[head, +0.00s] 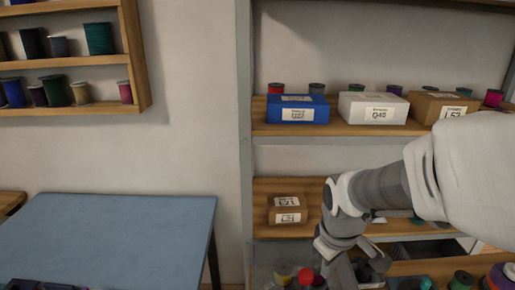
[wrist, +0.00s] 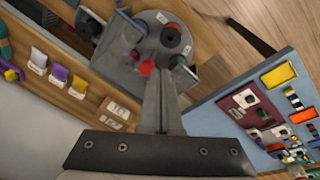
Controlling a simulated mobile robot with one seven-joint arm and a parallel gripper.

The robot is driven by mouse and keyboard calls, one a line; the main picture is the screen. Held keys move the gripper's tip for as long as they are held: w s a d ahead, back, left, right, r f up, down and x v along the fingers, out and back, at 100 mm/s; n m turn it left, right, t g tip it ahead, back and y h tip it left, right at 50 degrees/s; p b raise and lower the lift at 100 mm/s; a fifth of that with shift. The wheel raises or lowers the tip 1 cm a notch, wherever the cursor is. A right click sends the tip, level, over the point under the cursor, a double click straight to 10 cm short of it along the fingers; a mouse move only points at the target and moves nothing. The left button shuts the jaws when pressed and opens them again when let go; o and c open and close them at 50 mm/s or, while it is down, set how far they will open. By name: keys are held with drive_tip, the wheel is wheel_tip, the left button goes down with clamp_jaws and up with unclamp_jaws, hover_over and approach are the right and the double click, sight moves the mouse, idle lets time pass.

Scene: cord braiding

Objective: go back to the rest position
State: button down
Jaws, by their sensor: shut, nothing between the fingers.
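My gripper (head: 350,262) is in front of the lower shelf, to the right of a small brown box (head: 288,208), and my arm reaches in from the right edge of the head view. In the wrist view the two fingers of my gripper (wrist: 168,84) lie together with nothing between them. I cannot tell how far the fingertips are from the red spool. In the head view my wrist and gripper hide part of the shelf behind.
A blue-topped table (head: 105,235) stands at the left. The upper shelf holds a blue box (head: 298,109), a white box (head: 372,107) and a brown box (head: 440,106). A wall rack (head: 70,62) with spools hangs at upper left. Bare wall lies between rack and shelf.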

drive_tip(key=s+r+m+t, duration=0.3)
drive_tip(key=s+r+m, duration=0.3)
drive_tip(key=s+r, duration=0.4)
drive_tip(key=shift+s+a+r+m+y, duration=0.3)
drive_tip(key=shift+s+a+r+m, duration=0.1)
drive_tip(key=shift+r, duration=0.3)
idle(0.7)
